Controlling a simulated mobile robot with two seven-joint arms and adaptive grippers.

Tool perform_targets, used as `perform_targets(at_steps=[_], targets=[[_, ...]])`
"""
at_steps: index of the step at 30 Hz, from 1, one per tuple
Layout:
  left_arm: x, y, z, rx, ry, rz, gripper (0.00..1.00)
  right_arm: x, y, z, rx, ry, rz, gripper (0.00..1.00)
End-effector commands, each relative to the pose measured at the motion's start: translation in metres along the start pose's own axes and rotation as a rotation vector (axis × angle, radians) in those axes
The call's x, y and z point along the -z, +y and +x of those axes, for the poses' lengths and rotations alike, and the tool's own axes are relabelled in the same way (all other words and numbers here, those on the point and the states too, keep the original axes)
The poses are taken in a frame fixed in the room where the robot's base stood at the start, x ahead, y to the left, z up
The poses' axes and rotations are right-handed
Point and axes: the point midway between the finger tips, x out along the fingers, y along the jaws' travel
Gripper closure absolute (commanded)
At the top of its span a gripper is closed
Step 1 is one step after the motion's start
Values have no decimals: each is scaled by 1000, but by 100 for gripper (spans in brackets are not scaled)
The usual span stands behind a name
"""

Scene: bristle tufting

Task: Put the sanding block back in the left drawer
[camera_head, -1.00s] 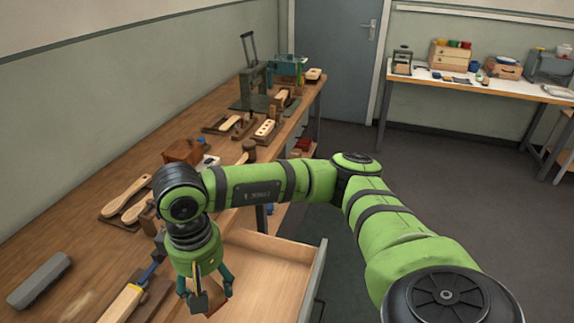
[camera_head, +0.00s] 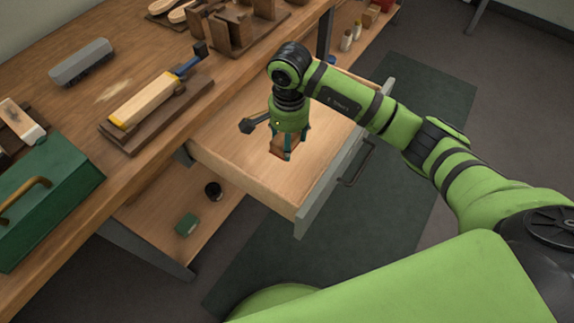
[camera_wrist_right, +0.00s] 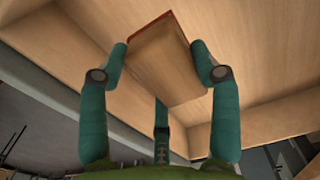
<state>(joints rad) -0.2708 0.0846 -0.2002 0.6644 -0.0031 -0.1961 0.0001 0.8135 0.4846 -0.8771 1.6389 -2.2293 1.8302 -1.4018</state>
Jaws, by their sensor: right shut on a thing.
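The sanding block, a small tan-brown block with a reddish edge, is in my right gripper (camera_head: 284,150). In the wrist view the block (camera_wrist_right: 165,62) sits between the teal fingers of the right gripper (camera_wrist_right: 163,75), which is shut on it. The gripper points down over the middle of the drawer. I cannot tell whether the block touches the drawer floor. My left gripper is in neither current view.
The drawer's front panel (camera_head: 330,190) stands out over a dark mat (camera_head: 250,270). A lower shelf (camera_head: 160,220) holds small items.

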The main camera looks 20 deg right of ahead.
Motion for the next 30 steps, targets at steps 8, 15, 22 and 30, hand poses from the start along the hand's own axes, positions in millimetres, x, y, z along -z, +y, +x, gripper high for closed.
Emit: perform_targets(at_steps=[8,15,22,30], targets=[[-10,1,-4,-2,-17,0,69,0,0,42,1,-1,-1,68],[-22,3,-5,-4,-36,-1,69,-1,1,67,-3,-4,-2,68],[-24,4,-5,-5,-39,-1,69,0,0,81,1,1,-4,68],[-18,2,-2,-3,-30,-1,69,0,1,83,0,1,-4,68]])
